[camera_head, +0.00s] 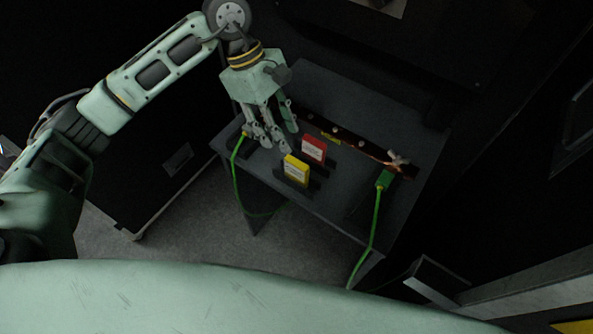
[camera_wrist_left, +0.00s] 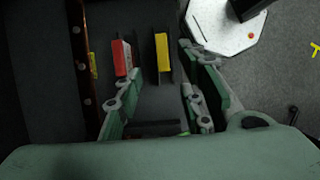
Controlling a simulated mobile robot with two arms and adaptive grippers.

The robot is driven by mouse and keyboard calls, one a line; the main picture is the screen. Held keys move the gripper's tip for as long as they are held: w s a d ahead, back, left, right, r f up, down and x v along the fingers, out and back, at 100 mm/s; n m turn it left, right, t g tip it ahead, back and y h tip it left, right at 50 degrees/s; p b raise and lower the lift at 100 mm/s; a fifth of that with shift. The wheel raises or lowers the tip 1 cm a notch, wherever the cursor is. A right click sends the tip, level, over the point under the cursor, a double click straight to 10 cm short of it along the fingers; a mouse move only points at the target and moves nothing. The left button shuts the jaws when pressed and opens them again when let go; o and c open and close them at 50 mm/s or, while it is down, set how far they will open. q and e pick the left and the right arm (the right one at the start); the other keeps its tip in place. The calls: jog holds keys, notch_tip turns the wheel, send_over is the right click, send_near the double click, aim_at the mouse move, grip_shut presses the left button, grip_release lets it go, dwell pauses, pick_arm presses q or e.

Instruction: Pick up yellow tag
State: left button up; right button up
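The yellow tag (camera_head: 296,169) stands upright in a dark holder on the dark table, near the table's front edge. It also shows in the left wrist view (camera_wrist_left: 162,50), seen from above, just beyond the fingertips. The red tag (camera_head: 314,149) stands in a similar holder behind it and slightly right; in the left wrist view it (camera_wrist_left: 121,57) is left of the yellow tag. My left gripper (camera_head: 278,138) points down above the table, left of and behind the yellow tag. Its fingers (camera_wrist_left: 160,88) are spread apart with nothing between them. My right gripper is not in view.
A green cable hangs from a green connector (camera_head: 384,180) on the table's right side. Another green cable (camera_head: 236,168) hangs at the left edge. A brown strip (camera_head: 358,148) with round studs and a small yellow label (camera_head: 331,138) runs behind the tags.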

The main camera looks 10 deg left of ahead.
aim_at(294, 161)
pick_arm(q)
jog(key=p+x, duration=0.1)
jog(key=x, duration=0.1)
jog(key=p+x, duration=0.1)
jog(key=x, duration=0.1)
jog(key=p+x, duration=0.1)
jog(key=x, duration=0.2)
jog(key=shift+s+r, duration=0.1)
jog(key=shift+s, duration=0.2)
jog(key=shift+d+f, duration=0.1)
jog(key=shift+f, duration=0.25)
jog(key=shift+c, duration=0.2)
grip_shut()
